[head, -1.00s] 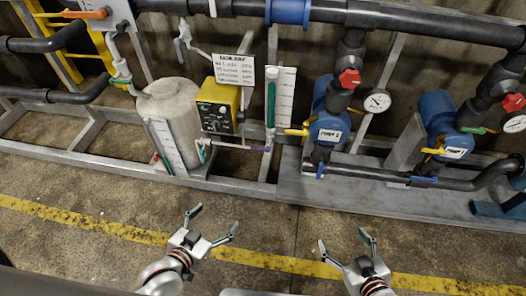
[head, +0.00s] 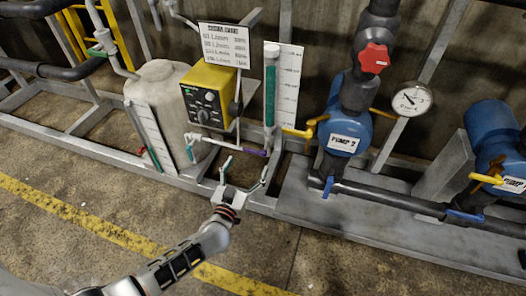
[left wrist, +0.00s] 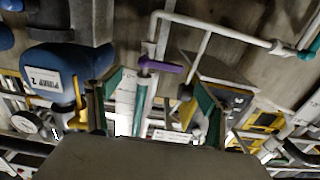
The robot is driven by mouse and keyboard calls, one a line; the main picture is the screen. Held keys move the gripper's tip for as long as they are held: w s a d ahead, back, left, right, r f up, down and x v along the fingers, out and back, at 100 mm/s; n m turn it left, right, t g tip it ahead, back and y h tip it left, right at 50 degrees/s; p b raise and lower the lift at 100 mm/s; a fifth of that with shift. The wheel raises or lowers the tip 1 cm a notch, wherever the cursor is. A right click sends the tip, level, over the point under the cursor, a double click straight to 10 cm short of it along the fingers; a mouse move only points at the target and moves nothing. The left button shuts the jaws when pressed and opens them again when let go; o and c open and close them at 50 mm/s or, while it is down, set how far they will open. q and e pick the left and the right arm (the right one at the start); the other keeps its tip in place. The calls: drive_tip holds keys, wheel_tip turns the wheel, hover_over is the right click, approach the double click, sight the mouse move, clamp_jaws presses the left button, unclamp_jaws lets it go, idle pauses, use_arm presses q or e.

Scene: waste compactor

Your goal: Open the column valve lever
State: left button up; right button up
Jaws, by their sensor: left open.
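A purple lever (head: 253,152) lies crosswise on the thin piping just below the green-filled column (head: 270,92). In the left wrist view the purple lever (left wrist: 160,64) sits ahead of my fingers, roughly centred between them, with the green column (left wrist: 139,105) running away from it. My left gripper (head: 247,170) is open and empty, its two fingers spread in front of and a little below the lever. In the left wrist view the open gripper (left wrist: 157,90) shows green pads on either side. I see no clear contact with the lever. My right gripper is out of view.
A yellow control box (head: 210,100) and pale tank (head: 160,95) stand left of the column. A blue pump (head: 345,125) with a yellow handle (head: 297,132) stands close on the right. The grey frame rail (head: 262,204) runs below. The floor in front is clear.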

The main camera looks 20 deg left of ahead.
sight(254, 151)
use_arm(q)
drive_tip(key=w+b, duration=0.1)
drive_tip(key=w, duration=0.5)
drive_tip(key=shift+w+f+b, duration=0.1)
drive_tip(key=shift+w+b, duration=0.05)
drive_tip(key=shift+b, duration=0.25)
drive_tip(key=shift+w+d+r, duration=0.1)
drive_tip(key=shift+w+r, duration=0.15)
drive_tip(key=shift+w, duration=0.5)
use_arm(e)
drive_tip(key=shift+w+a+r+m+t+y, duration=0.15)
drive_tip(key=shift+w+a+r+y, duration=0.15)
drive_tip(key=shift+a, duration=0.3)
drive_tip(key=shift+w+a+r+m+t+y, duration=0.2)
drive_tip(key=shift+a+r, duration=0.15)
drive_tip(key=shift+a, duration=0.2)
